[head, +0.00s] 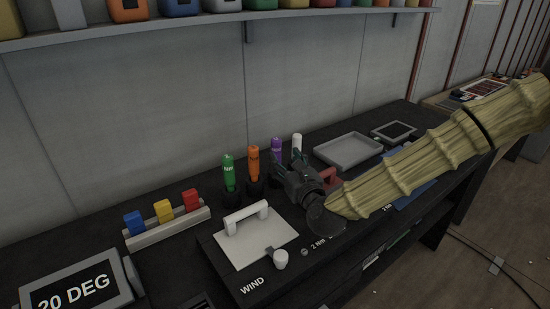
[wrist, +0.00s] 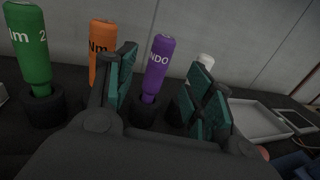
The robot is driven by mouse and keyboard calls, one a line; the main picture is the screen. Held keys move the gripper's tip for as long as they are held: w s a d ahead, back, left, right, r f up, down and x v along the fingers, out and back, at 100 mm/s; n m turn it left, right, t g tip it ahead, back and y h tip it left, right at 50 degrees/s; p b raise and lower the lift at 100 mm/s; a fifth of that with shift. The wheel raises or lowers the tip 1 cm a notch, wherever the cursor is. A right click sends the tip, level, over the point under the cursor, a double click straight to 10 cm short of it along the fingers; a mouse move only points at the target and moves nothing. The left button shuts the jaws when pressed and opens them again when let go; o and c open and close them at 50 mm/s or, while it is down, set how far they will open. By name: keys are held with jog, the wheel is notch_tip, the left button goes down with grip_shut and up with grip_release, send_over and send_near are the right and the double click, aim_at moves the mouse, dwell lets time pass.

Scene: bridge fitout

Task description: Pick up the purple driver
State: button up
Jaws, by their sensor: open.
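The purple driver (head: 277,147) stands upright in the row of drivers at the back of the dark bench, partly hidden behind my gripper in the head view. In the wrist view the purple driver (wrist: 158,65) stands in a black holder (wrist: 144,112), seen between my two fingers. My gripper (head: 290,165) is open and empty, with its teal-padded fingers (wrist: 163,95) pointing toward the driver. The fingers appear to stand apart from it, one at each side in the picture. How near they are in depth I cannot tell.
An orange driver (head: 253,163) and a green driver (head: 228,172) stand left of the purple one. A white-topped one (head: 297,144) stands right. A grey tray (head: 347,151) lies farther right. A panel with a white handle (head: 246,218) is in front. A shelf (head: 245,22) runs above.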

aim_at(278, 150)
jog(key=shift+p+x, duration=0.35)
jog(key=shift+x, duration=2.85)
jog(key=shift+c, duration=0.4)
grip_shut()
jog(key=shift+s, duration=0.1)
notch_tip(278, 150, up, 10)
jog(key=shift+b, duration=0.3)
